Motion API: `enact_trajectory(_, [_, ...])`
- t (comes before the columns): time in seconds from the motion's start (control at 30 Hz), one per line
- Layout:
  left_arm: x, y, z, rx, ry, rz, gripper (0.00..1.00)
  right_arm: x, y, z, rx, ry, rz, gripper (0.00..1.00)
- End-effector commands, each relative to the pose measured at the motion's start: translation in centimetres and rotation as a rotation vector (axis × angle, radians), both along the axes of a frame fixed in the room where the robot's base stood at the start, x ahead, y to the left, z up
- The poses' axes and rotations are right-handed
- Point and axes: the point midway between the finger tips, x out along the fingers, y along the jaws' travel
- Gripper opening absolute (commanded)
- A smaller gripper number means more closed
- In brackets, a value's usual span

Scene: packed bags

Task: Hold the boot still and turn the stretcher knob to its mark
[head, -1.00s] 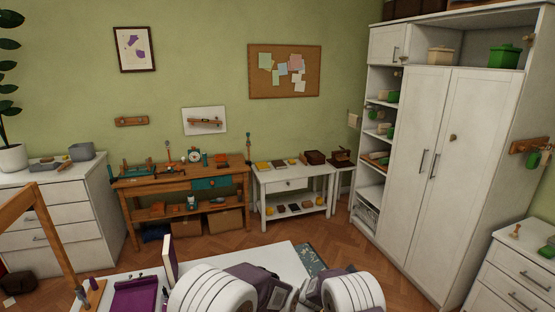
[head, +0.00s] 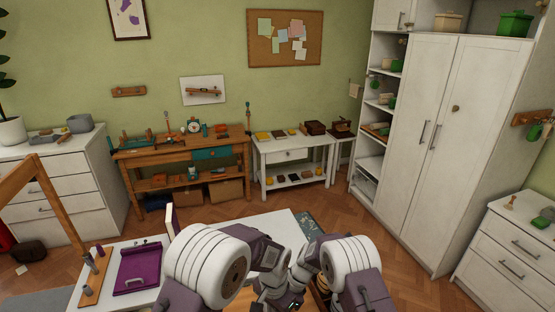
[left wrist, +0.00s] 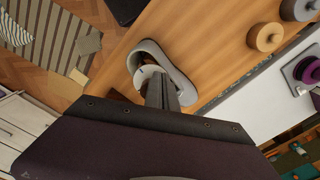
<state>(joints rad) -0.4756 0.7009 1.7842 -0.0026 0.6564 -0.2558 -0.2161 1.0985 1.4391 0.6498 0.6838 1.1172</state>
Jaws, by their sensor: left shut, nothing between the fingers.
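In the left wrist view, a grey, long-looped object (left wrist: 182,80), perhaps the boot seen from above, is on a wooden surface (left wrist: 215,25). A white round part and a dark brown piece show beside its left side. My left gripper (left wrist: 160,85) is shut and empty, with its fingers in front of this object; I cannot tell whether they touch it. I cannot make out the stretcher knob or its mark. In the head view, my two arms come together at the bottom middle, and my right gripper cannot be made out.
In the head view, a purple tray (head: 138,268) lies at the lower left. A wooden workbench (head: 180,153) and white cabinet (head: 455,140) stand behind open floor.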

Motion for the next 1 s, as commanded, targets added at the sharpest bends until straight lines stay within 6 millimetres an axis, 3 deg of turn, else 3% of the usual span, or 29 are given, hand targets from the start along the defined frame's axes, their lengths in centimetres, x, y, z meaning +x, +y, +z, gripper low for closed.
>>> enact_trajectory(0.4, [0.0,0.0,5.5,-0.001,-0.001,0.0,0.0,0.1,0.0,0.1,0.0,-0.003,-0.001,0.0])
enact_trajectory(0.77, [0.0,0.0,5.8,0.001,0.001,0.0,0.0,0.1,0.0,0.1,0.0,-0.003,-0.001,0.0])
enact_trajectory(0.87, [0.0,0.0,5.8,0.001,0.001,0.0,0.0,0.1,0.0,0.1,0.0,-0.003,-0.001,0.29])
enact_trajectory(1.0, [0.0,0.0,5.7,0.001,0.001,0.0,0.0,0.1,0.0,0.1,0.0,-0.002,-0.001,0.33])
